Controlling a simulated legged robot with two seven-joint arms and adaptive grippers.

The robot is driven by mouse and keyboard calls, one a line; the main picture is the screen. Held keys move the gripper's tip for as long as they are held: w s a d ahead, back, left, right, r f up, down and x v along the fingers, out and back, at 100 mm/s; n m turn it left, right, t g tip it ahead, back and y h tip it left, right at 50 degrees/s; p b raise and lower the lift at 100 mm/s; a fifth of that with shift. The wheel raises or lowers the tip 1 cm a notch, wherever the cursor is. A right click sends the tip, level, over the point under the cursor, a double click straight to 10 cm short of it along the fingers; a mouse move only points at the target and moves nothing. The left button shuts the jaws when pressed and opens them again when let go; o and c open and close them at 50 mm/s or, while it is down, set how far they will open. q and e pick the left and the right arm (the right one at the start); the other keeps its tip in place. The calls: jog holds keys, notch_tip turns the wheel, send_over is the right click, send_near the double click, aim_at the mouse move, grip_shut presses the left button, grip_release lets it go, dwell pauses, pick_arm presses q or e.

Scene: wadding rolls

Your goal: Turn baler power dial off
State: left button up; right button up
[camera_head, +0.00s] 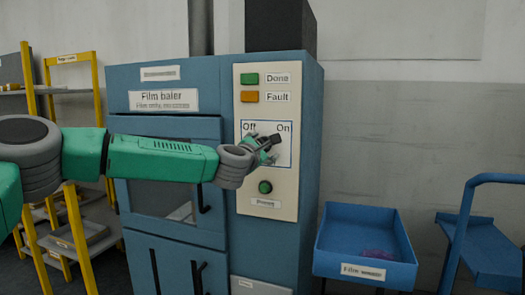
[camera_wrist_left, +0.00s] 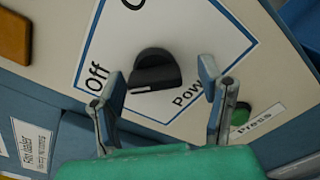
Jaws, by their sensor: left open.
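The black power dial (camera_head: 275,138) sits on the baler's cream control panel (camera_head: 282,196), inside a blue-outlined square with Off at upper left and On at upper right. In the head view it is partly hidden by my left gripper (camera_head: 266,152), and its visible part lies toward the On side. In the left wrist view the dial (camera_wrist_left: 153,72) is plain to see between the two spread fingertips of my left gripper (camera_wrist_left: 161,76). The fingers are open, with gaps on both sides of the dial. I cannot tell its exact setting. My right gripper is not in view.
A green Done light (camera_head: 250,79) and an orange Fault light (camera_head: 250,97) are above the dial. A green Press button (camera_head: 265,187) is close below it. A blue film tray (camera_head: 362,270) stands right of the baler (camera_head: 160,240); yellow-framed shelving (camera_head: 75,205) is at left.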

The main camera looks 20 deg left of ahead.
pick_arm(q)
jog(key=s, duration=1.1)
jog(key=shift+s+a, duration=0.2)
jog(key=shift+s, duration=0.2)
jog(key=shift+f, duration=0.1)
